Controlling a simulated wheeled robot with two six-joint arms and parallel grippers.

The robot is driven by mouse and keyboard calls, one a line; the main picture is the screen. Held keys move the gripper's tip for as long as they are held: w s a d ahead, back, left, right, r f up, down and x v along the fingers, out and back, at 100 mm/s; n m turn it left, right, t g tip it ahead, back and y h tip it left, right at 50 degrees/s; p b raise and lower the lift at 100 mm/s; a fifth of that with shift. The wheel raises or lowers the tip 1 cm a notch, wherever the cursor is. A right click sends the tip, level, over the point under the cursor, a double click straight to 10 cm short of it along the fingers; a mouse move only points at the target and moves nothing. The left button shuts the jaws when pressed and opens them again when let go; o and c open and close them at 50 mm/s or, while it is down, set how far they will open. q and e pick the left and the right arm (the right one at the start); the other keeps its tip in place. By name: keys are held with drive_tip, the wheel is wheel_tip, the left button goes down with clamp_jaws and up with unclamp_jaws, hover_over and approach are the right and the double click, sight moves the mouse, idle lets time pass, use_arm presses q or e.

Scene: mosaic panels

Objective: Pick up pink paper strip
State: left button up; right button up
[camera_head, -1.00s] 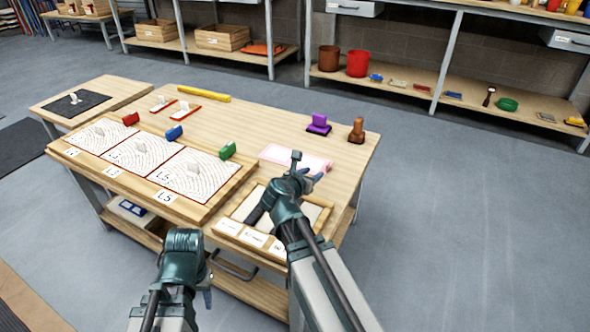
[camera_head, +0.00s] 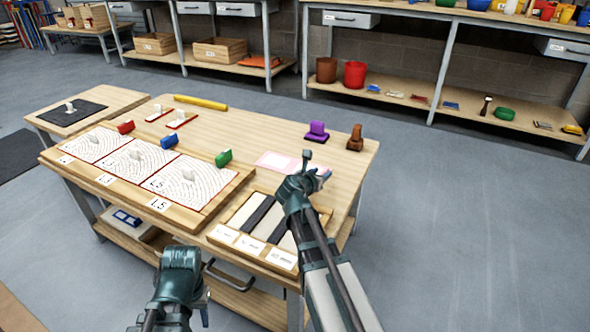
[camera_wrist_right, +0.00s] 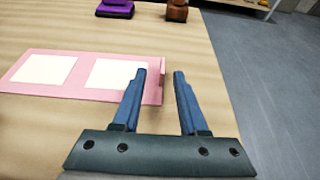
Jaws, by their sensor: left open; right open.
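The pink paper strip (camera_head: 272,161) lies flat on the table near its right end, with two pale rectangles on it; it also shows in the right wrist view (camera_wrist_right: 84,88), with a small raised edge at its right end. My right gripper (camera_wrist_right: 160,73) is open and empty, and its fingertips appear by the strip's right end. I cannot tell how far above the table they are. In the head view the right gripper (camera_head: 318,175) partly hides the strip's right end. My left gripper (camera_head: 205,300) is low in front of the table, away from the strip.
A purple stamp (camera_head: 317,131) and a brown stamp (camera_head: 355,138) stand behind the strip. A wooden tray (camera_head: 222,233) with dark and light strips sits in front. Three patterned panels lie in a wooden frame (camera_head: 215,207) at the left, with coloured blocks behind.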

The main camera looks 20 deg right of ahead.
sight(327, 169)
drive_tip(key=b+x, duration=0.1)
drive_tip(key=x, duration=0.4)
drive_tip(key=shift+d+b, duration=0.25)
drive_tip(key=shift+b, duration=0.15)
drive_tip(key=shift+s+r, duration=0.1)
drive_tip(key=shift+r, duration=0.05)
clamp_jaws()
